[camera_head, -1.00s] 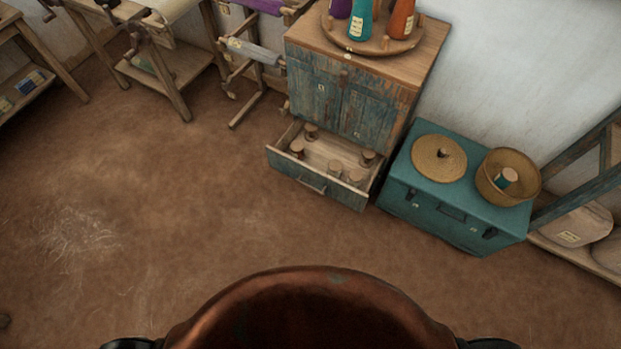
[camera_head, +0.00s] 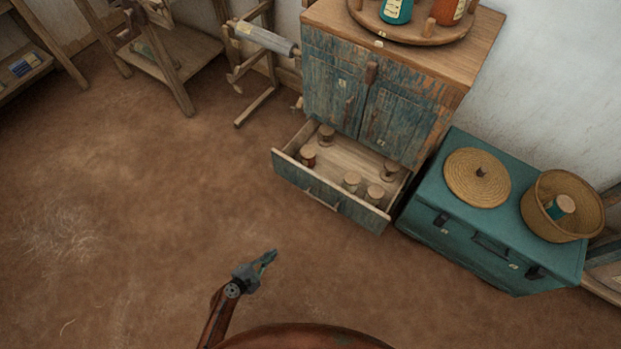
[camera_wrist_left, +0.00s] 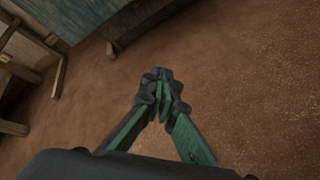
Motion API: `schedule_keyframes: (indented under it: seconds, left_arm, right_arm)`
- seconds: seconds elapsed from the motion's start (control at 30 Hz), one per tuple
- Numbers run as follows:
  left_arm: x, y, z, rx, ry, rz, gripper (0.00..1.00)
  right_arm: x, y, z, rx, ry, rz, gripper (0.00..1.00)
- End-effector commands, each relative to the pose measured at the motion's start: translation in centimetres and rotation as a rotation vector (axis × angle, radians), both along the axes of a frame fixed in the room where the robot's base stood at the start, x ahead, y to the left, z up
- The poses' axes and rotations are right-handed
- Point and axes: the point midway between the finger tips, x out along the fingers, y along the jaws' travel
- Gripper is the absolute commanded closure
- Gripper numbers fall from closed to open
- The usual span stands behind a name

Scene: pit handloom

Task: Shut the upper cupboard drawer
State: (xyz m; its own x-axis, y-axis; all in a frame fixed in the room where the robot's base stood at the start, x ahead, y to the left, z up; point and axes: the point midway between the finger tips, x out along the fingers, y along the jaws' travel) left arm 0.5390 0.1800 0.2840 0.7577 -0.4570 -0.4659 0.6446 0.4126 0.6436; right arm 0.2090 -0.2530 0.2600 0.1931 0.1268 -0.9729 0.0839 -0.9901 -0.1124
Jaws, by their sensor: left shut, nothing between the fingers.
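The cupboard (camera_head: 345,85) has worn blue doors and a wooden top. A drawer (camera_head: 341,210) at its bottom stands pulled out, with several wooden spools inside; I see no other drawer in the head view. The drawer's front faces me and has a bar handle (camera_head: 322,201). My left gripper (camera_head: 270,258) is shut and empty, in front of the drawer and apart from it, lower left of its front. In the left wrist view the closed green fingers (camera_wrist_left: 162,78) point ahead over the floor, with a blue panel at top left. My right gripper is not in view.
A teal chest (camera_head: 500,252) stands right of the cupboard, bearing a round woven lid (camera_head: 477,177) and a basket (camera_head: 562,207). A round tray (camera_head: 415,30) with bottles sits on the cupboard. A wooden stand (camera_head: 250,75) is to the left. The brown floor before the drawer is clear.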

Motion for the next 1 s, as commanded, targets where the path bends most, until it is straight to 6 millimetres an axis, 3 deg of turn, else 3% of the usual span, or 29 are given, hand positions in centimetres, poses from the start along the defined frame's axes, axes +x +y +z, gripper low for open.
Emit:
schedule_keyframes:
  seconds: [0.03, 0.1, 0.2, 0.3, 0.4, 0.67, 1.0]
  left_arm:
    - [3.0, -1.2, 1.4, -0.155, -0.01, 0.063, 1.0]
    - [6.5, -2.7, 5.0, -0.379, -0.015, 0.132, 1.0]
    - [10.0, -4.2, 9.6, -0.642, -0.01, 0.187, 1.0]
    - [11.8, -5.1, 12.9, -0.817, 0.001, 0.209, 1.0]
    - [12.7, -5.5, 14.6, -0.905, 0.01, 0.214, 1.0]
    - [15.3, -7.0, 15.2, -0.924, 0.011, 0.212, 1.0]
    - [21.3, -10.5, 15.0, -0.92, 0.013, 0.213, 1.0]
  right_arm:
    - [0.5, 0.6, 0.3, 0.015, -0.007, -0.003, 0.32]
    - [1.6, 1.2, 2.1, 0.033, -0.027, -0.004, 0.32]
    - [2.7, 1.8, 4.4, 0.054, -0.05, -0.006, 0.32]
    - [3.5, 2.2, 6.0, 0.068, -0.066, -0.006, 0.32]
    - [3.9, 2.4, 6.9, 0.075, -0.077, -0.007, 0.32]
    - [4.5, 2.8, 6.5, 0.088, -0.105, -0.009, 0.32]
    - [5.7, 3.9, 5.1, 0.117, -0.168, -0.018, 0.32]
